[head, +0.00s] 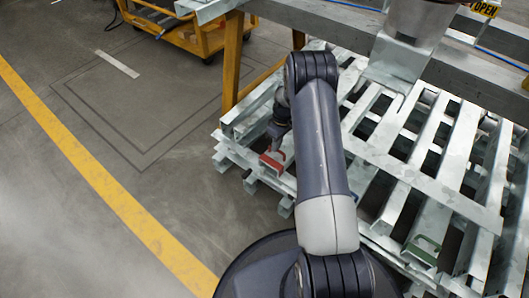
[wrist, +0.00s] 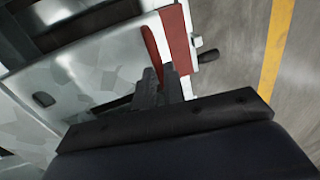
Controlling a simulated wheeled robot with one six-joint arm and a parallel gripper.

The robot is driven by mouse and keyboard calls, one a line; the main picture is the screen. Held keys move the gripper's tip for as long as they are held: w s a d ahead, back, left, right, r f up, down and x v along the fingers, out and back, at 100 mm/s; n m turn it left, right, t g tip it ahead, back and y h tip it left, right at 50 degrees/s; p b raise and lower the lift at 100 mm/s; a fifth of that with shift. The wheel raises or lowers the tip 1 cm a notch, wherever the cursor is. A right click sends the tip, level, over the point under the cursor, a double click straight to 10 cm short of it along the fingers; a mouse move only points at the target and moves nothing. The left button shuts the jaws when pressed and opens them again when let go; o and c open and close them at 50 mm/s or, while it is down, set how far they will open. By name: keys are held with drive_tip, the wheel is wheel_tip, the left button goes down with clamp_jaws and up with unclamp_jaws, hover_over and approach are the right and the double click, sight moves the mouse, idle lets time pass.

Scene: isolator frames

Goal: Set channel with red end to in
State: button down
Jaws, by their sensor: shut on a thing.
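The channel with the red end (head: 270,164) sits at the left front corner of the galvanized slatted frame; its red end faces outward. In the wrist view its red end plate (wrist: 178,40) and a curved red handle (wrist: 152,45) beside it show. My gripper (head: 278,148) is at this red end, reaching down from my arm. In the wrist view my gripper's two dark fingers (wrist: 160,72) are close together at the near end of the red handle, shut on it. The fingers partly hide the grip. How far the channel is pushed in is hard to tell.
A channel with a green end (head: 422,252) lies at the right front of the frame. A yellow post (head: 233,62) and a grey beam (head: 340,45) stand behind. A yellow cart (head: 205,38) is at the back. The floor left, with a yellow line (head: 100,178), is clear.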

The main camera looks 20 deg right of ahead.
drive_tip(key=shift+w+d+r, duration=0.1)
drive_tip(key=shift+w+d, duration=0.4)
drive_tip(key=shift+d, duration=0.15)
drive_tip(key=c, duration=1.5)
unclamp_jaws()
drive_tip(key=shift+r, duration=0.4)
drive_tip(key=r+p, duration=0.1)
drive_tip(key=r, duration=0.2)
drive_tip(key=d+r+p, duration=0.1)
drive_tip(key=r, duration=0.2)
drive_tip(key=w+r+p, duration=0.1)
drive_tip(key=r+p, duration=0.1)
drive_tip(key=r, duration=0.1)
drive_tip(key=shift+d+r, duration=0.35)
